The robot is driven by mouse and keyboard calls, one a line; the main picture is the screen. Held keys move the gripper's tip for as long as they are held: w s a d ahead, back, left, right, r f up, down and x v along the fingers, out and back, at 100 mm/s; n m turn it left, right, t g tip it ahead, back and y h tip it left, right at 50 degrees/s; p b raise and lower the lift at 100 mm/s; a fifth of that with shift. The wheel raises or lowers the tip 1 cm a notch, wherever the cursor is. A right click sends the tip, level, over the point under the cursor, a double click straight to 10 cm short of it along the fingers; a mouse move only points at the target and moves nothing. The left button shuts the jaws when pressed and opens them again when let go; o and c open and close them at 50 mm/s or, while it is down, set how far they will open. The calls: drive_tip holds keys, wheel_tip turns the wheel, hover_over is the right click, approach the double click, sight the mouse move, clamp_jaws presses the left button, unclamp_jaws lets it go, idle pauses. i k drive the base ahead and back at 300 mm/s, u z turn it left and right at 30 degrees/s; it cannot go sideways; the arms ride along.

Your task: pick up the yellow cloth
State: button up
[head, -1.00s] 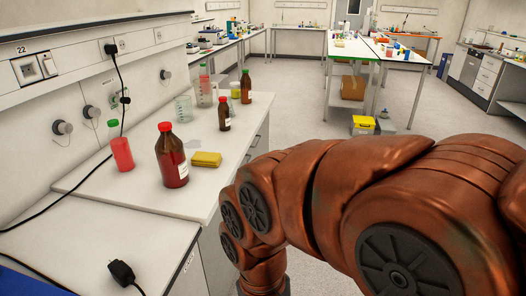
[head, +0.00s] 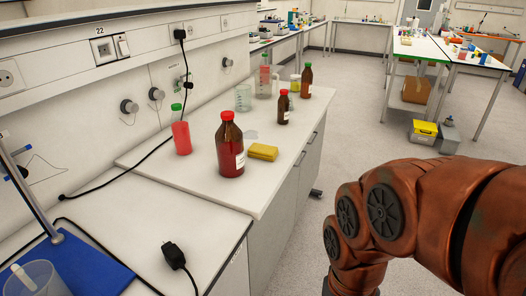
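The yellow cloth (head: 263,152) lies folded flat on the white bench top (head: 205,180), close to the bench's right edge. A large brown bottle with a red cap (head: 230,150) stands just left of it. My copper-coloured arm fills the lower right of the head view, over the floor and right of the bench. My gripper is not in view.
A pink bottle with a green cap (head: 181,135) stands left of the brown bottle. Smaller brown bottles (head: 283,108) and a glass beaker (head: 243,98) stand behind the cloth. A black plug (head: 174,256) and a blue mat (head: 95,262) lie on the nearer bench. Open floor lies to the right.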

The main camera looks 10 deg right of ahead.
sight(266, 152)
drive_tip(key=z, duration=1.15)
drive_tip(key=i, duration=1.15)
drive_tip(key=u, duration=3)
